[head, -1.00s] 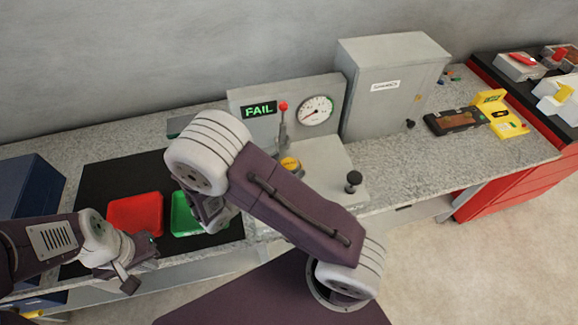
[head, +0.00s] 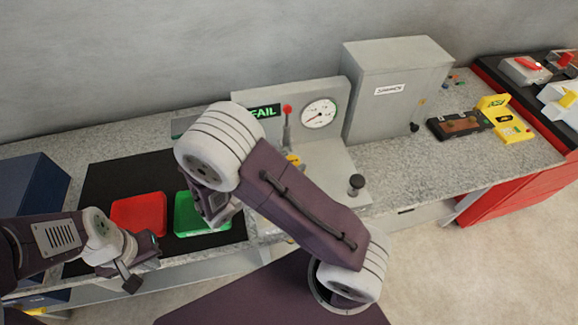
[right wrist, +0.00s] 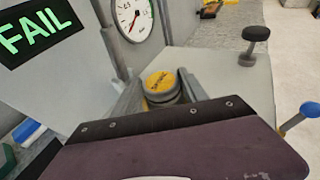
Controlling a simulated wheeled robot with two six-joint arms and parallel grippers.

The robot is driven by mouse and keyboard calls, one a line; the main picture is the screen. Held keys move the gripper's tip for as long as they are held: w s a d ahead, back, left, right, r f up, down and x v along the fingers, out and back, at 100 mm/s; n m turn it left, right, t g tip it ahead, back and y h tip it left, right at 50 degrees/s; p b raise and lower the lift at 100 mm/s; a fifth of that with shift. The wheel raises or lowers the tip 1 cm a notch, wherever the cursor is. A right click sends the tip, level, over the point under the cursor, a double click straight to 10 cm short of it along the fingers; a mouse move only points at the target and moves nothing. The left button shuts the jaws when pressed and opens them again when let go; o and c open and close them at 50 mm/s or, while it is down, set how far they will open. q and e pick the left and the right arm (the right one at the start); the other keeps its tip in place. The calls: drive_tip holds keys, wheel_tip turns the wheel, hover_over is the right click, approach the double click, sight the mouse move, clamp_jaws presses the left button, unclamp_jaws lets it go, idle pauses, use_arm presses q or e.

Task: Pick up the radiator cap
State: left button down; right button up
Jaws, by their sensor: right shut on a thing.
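The radiator cap has a yellow top with dark lettering and a grey rim. In the right wrist view the cap (right wrist: 163,84) sits between the two grey fingers of my right gripper (right wrist: 162,92), which is shut on it. In the head view only a sliver of the yellow cap (head: 293,160) shows past my right arm, and the right gripper's fingers are hidden behind that arm. I cannot tell whether the cap is clear of what lies under it. My left gripper (head: 140,268) is low at the left, by the bench's front edge, away from the cap; its jaw opening is unclear.
A test panel with a lit FAIL display (head: 265,111), a gauge (head: 319,114) and a red-knobbed lever (head: 287,112) stands behind. A black knob (head: 356,184) rises to the right. A red tray (head: 139,214) and a green tray (head: 190,226) lie on a black mat at left.

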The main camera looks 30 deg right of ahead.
wheel_tip(320, 180, up, 2)
drive_tip(key=shift+r, duration=0.2)
drive_tip(key=s+d+r+p, duration=0.5)
drive_tip(key=d+p, duration=0.5)
drive_tip(key=p, duration=0.3)
drive_tip(key=shift+s+d+r+p, duration=0.2)
drive_tip(key=shift+r+p, duration=0.15)
drive_tip(key=shift+r, duration=0.4)
